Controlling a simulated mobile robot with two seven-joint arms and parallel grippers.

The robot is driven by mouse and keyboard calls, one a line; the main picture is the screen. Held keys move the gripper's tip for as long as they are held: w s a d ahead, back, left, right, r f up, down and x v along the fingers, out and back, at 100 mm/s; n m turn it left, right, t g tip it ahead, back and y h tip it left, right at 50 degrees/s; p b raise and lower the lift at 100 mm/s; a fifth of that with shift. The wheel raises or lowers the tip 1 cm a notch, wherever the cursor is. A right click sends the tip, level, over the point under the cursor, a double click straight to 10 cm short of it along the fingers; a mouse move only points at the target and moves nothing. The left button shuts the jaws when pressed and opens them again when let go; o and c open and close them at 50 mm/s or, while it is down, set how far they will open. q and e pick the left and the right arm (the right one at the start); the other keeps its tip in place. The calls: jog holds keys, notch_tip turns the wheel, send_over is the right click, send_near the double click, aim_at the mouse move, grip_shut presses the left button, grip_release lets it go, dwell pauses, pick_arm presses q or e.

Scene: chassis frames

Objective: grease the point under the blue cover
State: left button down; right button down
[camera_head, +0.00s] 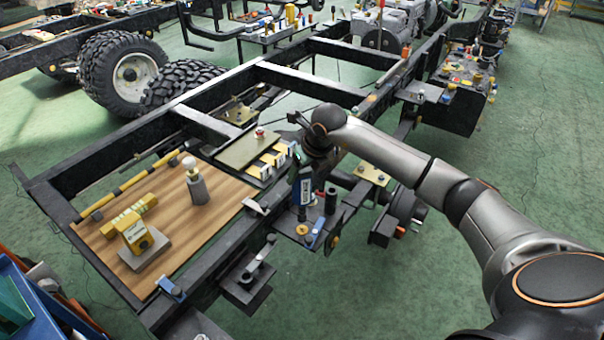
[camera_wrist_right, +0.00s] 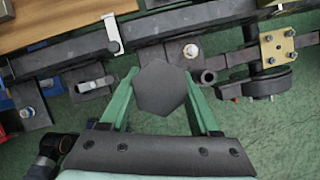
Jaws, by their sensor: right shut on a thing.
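My right gripper (camera_head: 303,170) is over the near rail of the chassis frame. It is shut on a dark tool with a blue and white label (camera_head: 303,191), held upright above a small bracket plate (camera_head: 290,225). In the right wrist view, the green fingers (camera_wrist_right: 160,100) clasp the tool's dark hexagonal end (camera_wrist_right: 159,88). Another blue piece (camera_head: 171,287) is at the rail's near left corner. I cannot tell whether a grease point is exposed or touched. My left gripper is not in view.
A wooden board (camera_head: 225,205) with yellow parts and a grey cylinder lies inside the frame. White (camera_head: 255,207) and grey (camera_head: 262,250) flaps sit along the rail. A gold bolted plate (camera_head: 370,174) is to the right. Green floor is open at the front.

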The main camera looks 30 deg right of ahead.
notch_tip(320, 180, up, 7)
jog(key=p, duration=0.4)
jog(key=shift+f, duration=0.1)
